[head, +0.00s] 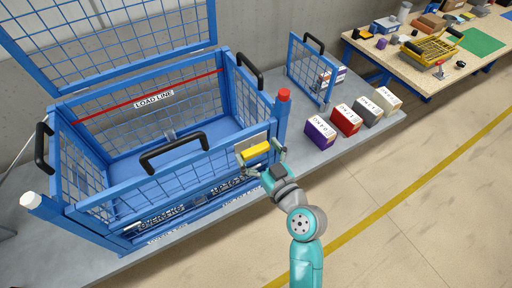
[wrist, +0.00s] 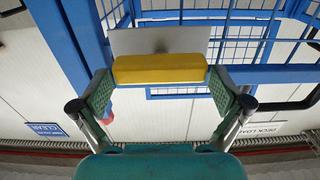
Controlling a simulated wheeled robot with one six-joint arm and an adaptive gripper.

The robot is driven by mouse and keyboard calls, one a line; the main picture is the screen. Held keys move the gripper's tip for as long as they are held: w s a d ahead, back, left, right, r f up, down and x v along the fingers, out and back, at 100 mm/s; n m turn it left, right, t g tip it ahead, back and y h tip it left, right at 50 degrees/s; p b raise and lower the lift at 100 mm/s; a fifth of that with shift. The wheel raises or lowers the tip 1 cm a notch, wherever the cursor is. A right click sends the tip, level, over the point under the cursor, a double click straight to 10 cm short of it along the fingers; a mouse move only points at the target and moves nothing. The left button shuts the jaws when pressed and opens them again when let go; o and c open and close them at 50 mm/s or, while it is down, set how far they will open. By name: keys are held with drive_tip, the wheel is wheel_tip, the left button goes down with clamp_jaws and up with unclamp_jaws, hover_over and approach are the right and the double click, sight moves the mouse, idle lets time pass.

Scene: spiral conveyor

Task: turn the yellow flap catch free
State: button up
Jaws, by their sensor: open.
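The yellow flap catch (head: 257,149) is a short bar on a grey plate at the right front corner of the blue mesh cage (head: 216,165). In the wrist view the catch (wrist: 160,69) lies level across the picture, with the grey plate (wrist: 185,40) behind it. My gripper (head: 261,158) is at the catch, its fingers open. In the wrist view my gripper (wrist: 160,82) has one green fingertip at each end of the yellow bar. The fingertips are very close to its ends; I cannot tell whether they touch.
A red-capped post (head: 283,96) stands beside the catch. A black handle (head: 174,154) sits on the cage's front rim. Several boxes, one purple (head: 319,133), stand on the grey platform to the right. A workbench (head: 432,85) is farther back. The floor at right front is clear.

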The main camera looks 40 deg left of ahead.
drive_tip(key=shift+w+a, duration=0.15)
drive_tip(key=shift+a, duration=0.2)
drive_tip(key=c, duration=0.9)
